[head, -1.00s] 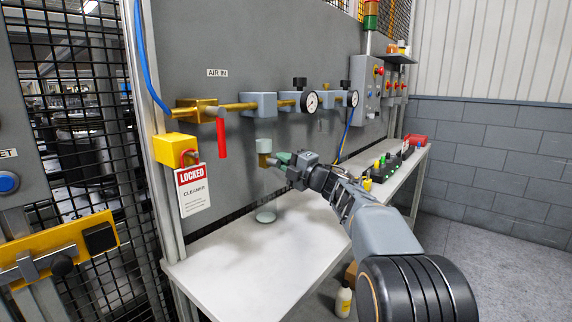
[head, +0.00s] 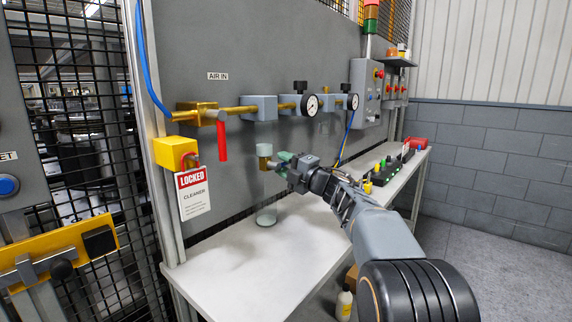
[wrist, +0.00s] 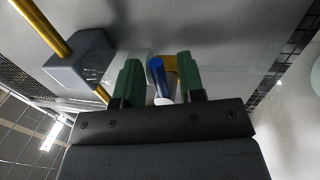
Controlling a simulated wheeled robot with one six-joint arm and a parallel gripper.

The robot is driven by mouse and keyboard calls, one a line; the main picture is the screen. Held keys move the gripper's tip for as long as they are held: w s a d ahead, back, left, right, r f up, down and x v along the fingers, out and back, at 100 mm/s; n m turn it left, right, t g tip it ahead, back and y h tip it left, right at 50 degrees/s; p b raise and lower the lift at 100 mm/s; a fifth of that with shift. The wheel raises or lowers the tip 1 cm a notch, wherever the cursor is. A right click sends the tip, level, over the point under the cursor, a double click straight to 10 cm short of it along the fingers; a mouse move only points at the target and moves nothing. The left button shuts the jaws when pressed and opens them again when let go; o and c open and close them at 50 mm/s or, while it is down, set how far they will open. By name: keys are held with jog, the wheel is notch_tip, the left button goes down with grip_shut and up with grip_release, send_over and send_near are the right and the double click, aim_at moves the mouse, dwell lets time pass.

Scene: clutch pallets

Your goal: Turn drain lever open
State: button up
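The drain valve (head: 265,164) is a small brass fitting under a pale clear bowl (head: 264,149) that hangs below the pipe. In the wrist view a blue lever (wrist: 157,78) stands in front of the brass fitting (wrist: 173,68). My gripper (head: 282,161) is beside the valve, on its right in the head view. In the wrist view its two green fingers (wrist: 157,82) stand apart, one on each side of the blue lever, with narrow gaps showing. In the head view the fingers hide the lever.
A clear cup (head: 266,217) stands on the white bench (head: 250,255) below the valve. A red handle (head: 222,140) and a yellow lock box with a LOCKED tag (head: 194,194) are at the left. Gauges (head: 310,104) are above my arm. The bench front is clear.

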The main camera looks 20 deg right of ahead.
jog(key=v, duration=1.3)
jog(key=shift+s+d, duration=0.2)
jog(key=shift+s, duration=0.05)
